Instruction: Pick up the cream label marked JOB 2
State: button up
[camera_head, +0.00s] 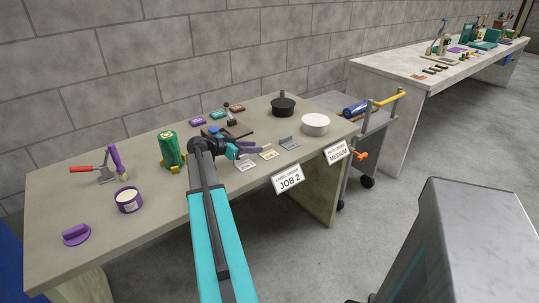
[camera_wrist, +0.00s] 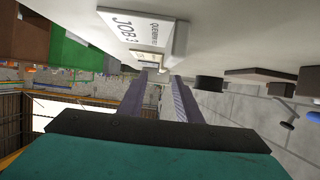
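Three small angled labels stand in a row near the table's front edge in the head view: a white one (camera_head: 245,165), a cream one (camera_head: 268,153) and a grey one (camera_head: 289,142). Their print is too small to read there. In the wrist view the white label (camera_wrist: 140,35) is close and reads JOB 3; the cream label (camera_wrist: 148,56) stands just beyond it, its print unclear. My gripper (camera_head: 256,147) is behind the row, its purple fingers pointing right. In the wrist view the fingers (camera_wrist: 157,77) are apart with nothing between them.
A front sign (camera_head: 288,178) reads LABEL ORDER JOB 2; another (camera_head: 336,152) reads MEDIUM. A white round container (camera_head: 315,124) and a black one (camera_head: 283,106) stand to the right. A green cylinder (camera_head: 169,149) stands left of my wrist.

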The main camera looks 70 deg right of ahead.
aim_at(264, 147)
jog(key=shift+p+x, duration=0.8)
jog(key=shift+x, duration=1.85)
jog(key=shift+w, duration=0.15)
grip_shut()
